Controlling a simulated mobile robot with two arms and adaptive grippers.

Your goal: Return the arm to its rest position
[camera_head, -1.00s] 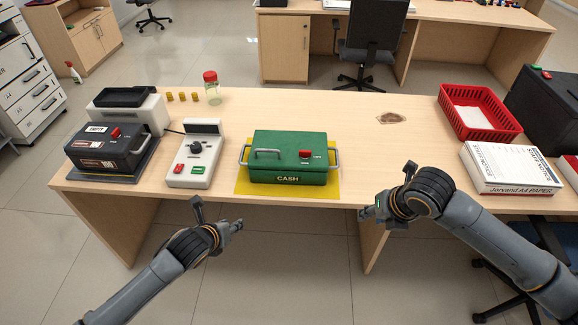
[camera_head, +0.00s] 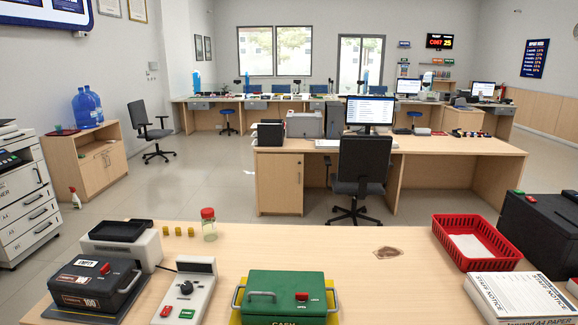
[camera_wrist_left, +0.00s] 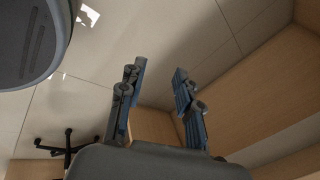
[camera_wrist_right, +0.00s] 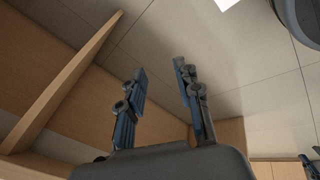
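My left gripper (camera_wrist_left: 160,90) shows in the left wrist view with its two fingers apart and nothing between them. My right gripper (camera_wrist_right: 160,88) shows in the right wrist view, also open and empty. Both wrist views show floor and wooden desk panels beyond the fingers. Neither arm shows in the head view now. The green cash box (camera_head: 285,293) sits on a yellow mat on the counter (camera_head: 340,262), at the bottom of the head view, its front edge cut off.
A dark cash box (camera_head: 98,285), a keypad device (camera_head: 190,290) and a lidded jar (camera_head: 208,226) stand on the left of the counter. A red basket (camera_head: 475,244), paper packs (camera_head: 515,295) and a black box (camera_head: 540,228) stand on the right.

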